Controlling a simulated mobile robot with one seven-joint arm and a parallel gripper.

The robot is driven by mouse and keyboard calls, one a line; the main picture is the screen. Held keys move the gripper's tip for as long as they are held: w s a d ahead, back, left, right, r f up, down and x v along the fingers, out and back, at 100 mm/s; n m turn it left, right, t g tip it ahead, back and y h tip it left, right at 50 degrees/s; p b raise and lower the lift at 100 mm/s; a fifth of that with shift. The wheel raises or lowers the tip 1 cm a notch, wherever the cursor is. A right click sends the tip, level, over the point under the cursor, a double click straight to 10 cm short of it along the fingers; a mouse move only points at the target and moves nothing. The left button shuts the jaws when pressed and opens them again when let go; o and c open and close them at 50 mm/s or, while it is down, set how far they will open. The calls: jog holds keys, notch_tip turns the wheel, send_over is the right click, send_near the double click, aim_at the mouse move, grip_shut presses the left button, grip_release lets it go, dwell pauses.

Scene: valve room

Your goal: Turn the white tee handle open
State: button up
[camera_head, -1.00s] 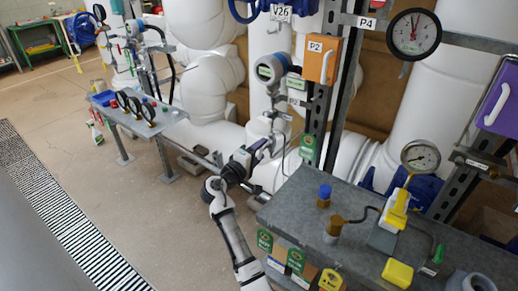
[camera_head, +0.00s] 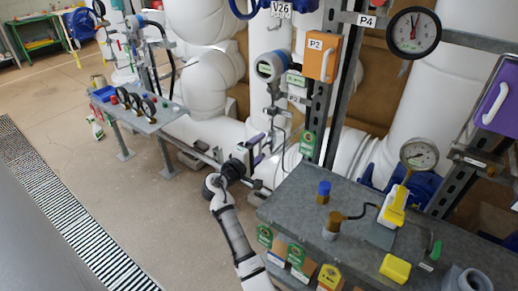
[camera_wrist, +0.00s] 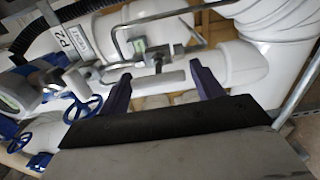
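My gripper (camera_head: 257,150) is in front of the pipework, left of the grey bench, in the head view. In the wrist view its two purple fingers (camera_wrist: 162,88) are spread wide apart. A pale straight bar (camera_wrist: 160,80), which looks like the white tee handle, lies crosswise between the fingers, with a small valve body (camera_wrist: 157,57) just behind it. I see no finger closed on the bar, and I cannot tell whether the right finger touches its end. In the head view the handle is too small and hidden to make out.
A grey bench (camera_head: 300,205) with a gauge (camera_head: 419,154) and small parts is right of my arm. Blue handwheels (camera_wrist: 83,107) and a P2 tag (camera_wrist: 68,40) are left of the fingers. A bent grey rod (camera_wrist: 122,35) arches above the bar.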

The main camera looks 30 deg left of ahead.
jog(key=shift+o, duration=0.7)
jog(key=s+b, duration=0.4)
jog(key=s, duration=0.9)
jog(key=shift+s+a, duration=0.2)
jog(key=shift+s, duration=0.2)
